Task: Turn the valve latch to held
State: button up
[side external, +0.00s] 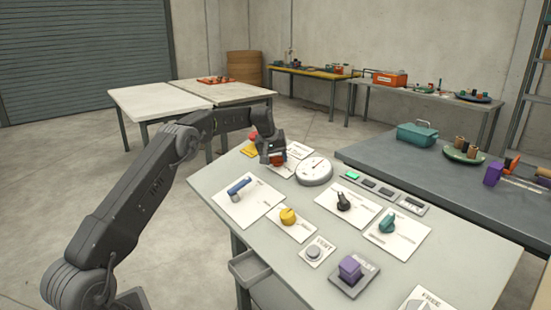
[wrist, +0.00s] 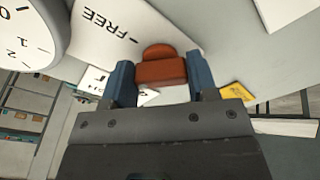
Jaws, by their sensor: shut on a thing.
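A red-orange knob (wrist: 161,70) sits between the two blue fingers of my gripper (wrist: 160,82) in the wrist view, and the fingers press on its sides. A white card marked FREE (wrist: 105,32) lies beside it. In the side view my gripper (side external: 275,158) is low over the far left part of the panel table, and a bit of the red-orange knob (side external: 278,159) shows under it. No name shows that tells me this knob is the valve latch. The knob's pointing direction and any HELD mark are hard to make out.
A round white gauge (side external: 314,171) stands close to the right of my gripper. A yellow piece (side external: 250,150) is just left. Nearer on the panel are a blue lever (side external: 238,188), a yellow knob (side external: 288,216), a black lever (side external: 343,201), a teal knob (side external: 387,225) and a purple block (side external: 350,268).

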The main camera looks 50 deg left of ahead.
jog(key=n, duration=0.3)
jog(key=shift+w+n, duration=0.1)
jog(key=shift+n, duration=0.3)
jog(key=shift+n+g, duration=0.4)
jog(key=shift+n, duration=1.5)
jog(key=o, duration=0.9)
jog(key=v, duration=1.3)
jog(key=shift+d+r, duration=0.15)
jog(key=shift+r, duration=0.25)
